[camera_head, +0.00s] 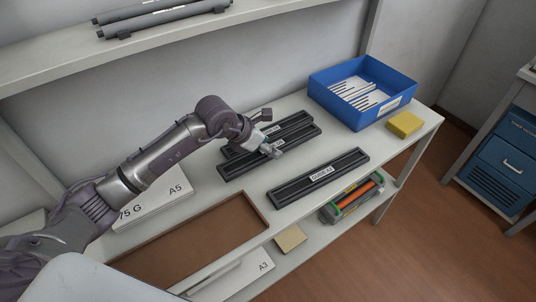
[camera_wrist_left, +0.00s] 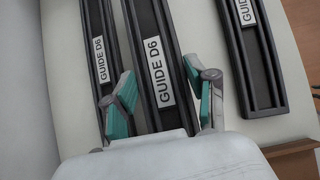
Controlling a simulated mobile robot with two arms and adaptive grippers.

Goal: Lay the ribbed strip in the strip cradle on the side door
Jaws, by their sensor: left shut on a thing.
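Three long black ribbed strips with white labels lie on the pale shelf top. My left gripper (camera_head: 271,151) is shut on the middle strip (camera_head: 235,168), gripping it across its sides. This strip reads GUIDE D6 in the left wrist view (camera_wrist_left: 158,70), with a teal-padded finger on either side. I cannot tell whether it is lifted off the shelf. A second GUIDE D6 strip (camera_wrist_left: 97,35) lies close beside it, towards the wall. The third strip (camera_head: 318,177) lies apart, nearer the front edge. I cannot make out a strip cradle or side door. My right gripper is not in view.
A blue bin (camera_head: 338,107) with white-and-dark pieces and a yellow block (camera_head: 404,124) stand at the right end. A brown tray (camera_head: 190,243) and a white paper pack (camera_head: 152,208) are at the left. An orange-and-grey cartridge (camera_head: 355,195) sits on the lower shelf.

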